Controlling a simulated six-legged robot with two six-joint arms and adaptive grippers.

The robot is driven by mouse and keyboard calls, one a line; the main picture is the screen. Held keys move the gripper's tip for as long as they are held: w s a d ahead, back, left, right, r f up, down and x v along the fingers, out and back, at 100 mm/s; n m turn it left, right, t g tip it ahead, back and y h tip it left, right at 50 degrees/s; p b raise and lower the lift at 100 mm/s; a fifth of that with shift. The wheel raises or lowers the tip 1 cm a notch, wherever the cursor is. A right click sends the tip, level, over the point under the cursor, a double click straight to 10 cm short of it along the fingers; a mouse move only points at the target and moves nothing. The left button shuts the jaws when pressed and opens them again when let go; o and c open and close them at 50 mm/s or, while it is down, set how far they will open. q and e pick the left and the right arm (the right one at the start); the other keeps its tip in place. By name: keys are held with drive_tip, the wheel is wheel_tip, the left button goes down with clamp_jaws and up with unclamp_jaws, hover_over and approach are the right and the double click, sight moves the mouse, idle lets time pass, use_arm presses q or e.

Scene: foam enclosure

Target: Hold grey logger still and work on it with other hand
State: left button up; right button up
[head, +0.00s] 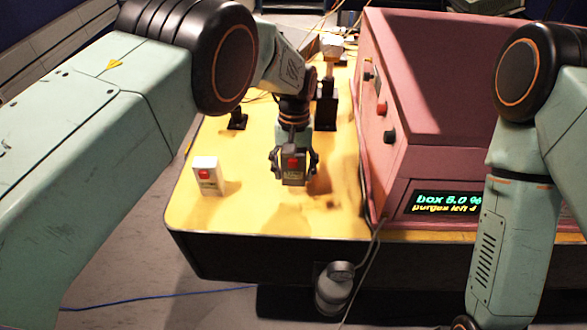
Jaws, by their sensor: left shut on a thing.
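The grey logger (293,178) is a small dark grey block with a red patch on its front. My left gripper (294,162) reaches down over the yellow table top (245,210) and is shut on the logger, with a finger on each side. A shadow lies on the table below and beside it; I cannot tell whether the logger touches the table. My right arm comes down at the right side of the picture, and its gripper is out of view.
A white box with a red button (207,176) stands to the left on the table. A large pink enclosure (425,75) with knobs and a lit display (446,203) fills the right. Dark stands (327,108) stand behind. A grey bottle (334,287) is below the front edge.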

sight(293, 183)
use_arm(q)
drive_tip(key=shift+f+b, duration=1.65)
drive_tip(key=shift+f, duration=0.4)
use_arm(e)
drive_tip(key=shift+f, duration=1.75)
clamp_jaws()
